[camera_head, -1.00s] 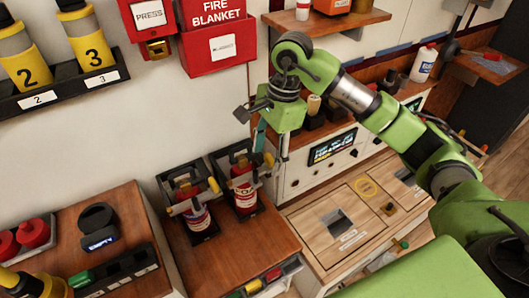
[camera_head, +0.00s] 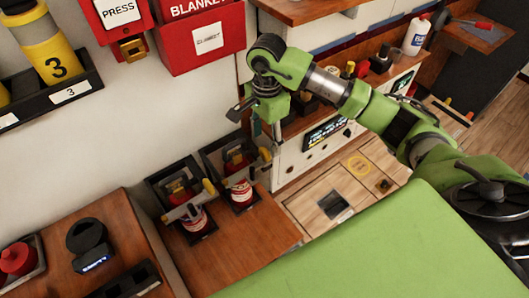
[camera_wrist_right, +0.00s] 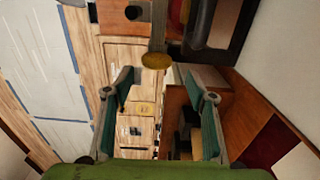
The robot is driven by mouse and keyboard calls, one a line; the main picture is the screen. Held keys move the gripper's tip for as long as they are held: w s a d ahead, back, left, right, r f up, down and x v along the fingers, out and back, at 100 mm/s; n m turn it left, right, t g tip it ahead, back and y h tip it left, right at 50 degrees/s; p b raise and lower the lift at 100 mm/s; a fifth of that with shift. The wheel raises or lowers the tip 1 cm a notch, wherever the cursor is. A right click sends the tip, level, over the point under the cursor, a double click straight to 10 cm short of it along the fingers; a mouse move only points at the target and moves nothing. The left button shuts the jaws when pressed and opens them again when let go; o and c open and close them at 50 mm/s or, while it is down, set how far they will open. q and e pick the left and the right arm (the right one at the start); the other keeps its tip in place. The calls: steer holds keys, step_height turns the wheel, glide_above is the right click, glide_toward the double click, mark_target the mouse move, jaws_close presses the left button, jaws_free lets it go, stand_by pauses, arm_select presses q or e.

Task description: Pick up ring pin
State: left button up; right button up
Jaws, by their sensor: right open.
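Each has a grey lever with a yellow end. I cannot make out a ring pin for certain. My right gripper (camera_head: 277,132) is open and empty, beside and above the right extinguisher. In the right wrist view, its two teal-padded fingers (camera_wrist_right: 165,92) stand apart. A grey bar with a yellow round end (camera_wrist_right: 156,61) lies just beyond them, apparently the lever. My left gripper is out of view.
A red fire blanket box (camera_head: 205,38) hangs on the wall above. A yellow cylinder marked 3 (camera_head: 55,55) sits in a black rack at left.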

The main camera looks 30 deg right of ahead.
mark_target(267, 152)
steer(key=shift+s+a+f+p, duration=0.1)
steer(key=shift+s+f+p, duration=0.1)
steer(key=shift+f+p, duration=0.35)
steer(key=shift+s+f+p, duration=0.15)
steer(key=shift+f+p, duration=0.15)
steer(key=shift+f, duration=0.3)
step_height(267, 152, down, 2)
steer(key=shift+f+p, duration=0.1)
steer(key=shift+p, duration=0.2)
steer(key=shift+f, duration=0.45)
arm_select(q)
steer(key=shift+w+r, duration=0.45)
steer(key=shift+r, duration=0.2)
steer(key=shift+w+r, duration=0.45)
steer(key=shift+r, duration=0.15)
arm_select(e)
steer(key=c, duration=1.2)
